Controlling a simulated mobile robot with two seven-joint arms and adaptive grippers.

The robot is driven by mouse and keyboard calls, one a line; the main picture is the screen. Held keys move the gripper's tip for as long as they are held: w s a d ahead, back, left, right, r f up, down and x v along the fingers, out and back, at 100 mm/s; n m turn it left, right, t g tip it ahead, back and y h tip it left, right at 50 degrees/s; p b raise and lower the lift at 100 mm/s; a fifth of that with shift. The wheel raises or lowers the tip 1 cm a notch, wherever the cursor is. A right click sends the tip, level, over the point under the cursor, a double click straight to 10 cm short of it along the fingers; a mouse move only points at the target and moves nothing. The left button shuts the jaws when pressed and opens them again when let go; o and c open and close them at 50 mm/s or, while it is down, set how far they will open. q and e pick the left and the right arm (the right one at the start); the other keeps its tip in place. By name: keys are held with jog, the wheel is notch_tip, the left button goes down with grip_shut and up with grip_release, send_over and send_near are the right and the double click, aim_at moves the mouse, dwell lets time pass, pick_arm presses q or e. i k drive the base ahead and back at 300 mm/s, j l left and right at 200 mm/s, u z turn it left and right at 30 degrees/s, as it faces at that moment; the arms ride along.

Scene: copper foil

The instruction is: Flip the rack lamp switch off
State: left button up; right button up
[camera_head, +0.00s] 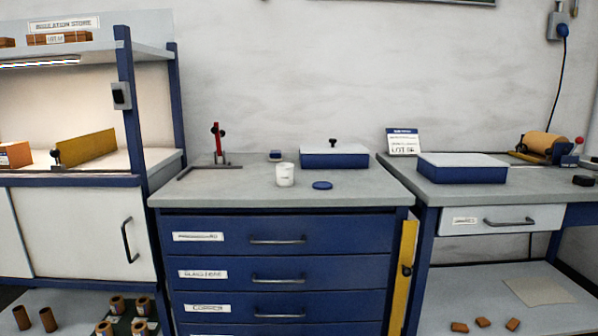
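The rack lamp switch (121,96) is a small grey box with a dark rocker, fixed on the blue front post (131,120) of the rack at the left. The rocker's position is too small to tell. The rack lamp (40,62) is a bright white strip under the upper shelf, and it is lit, throwing warm light on the shelf's back panel. Neither of my grippers shows in the head view.
A blue drawer cabinet (280,220) stands right of the rack, with a white cup (285,174), a blue lid (322,185) and a blue box (335,157) on top. A second workbench (510,186) is at the right. The space before the switch looks clear.

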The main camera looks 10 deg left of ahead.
aim_at(118, 96)
jog(key=u, duration=1.25)
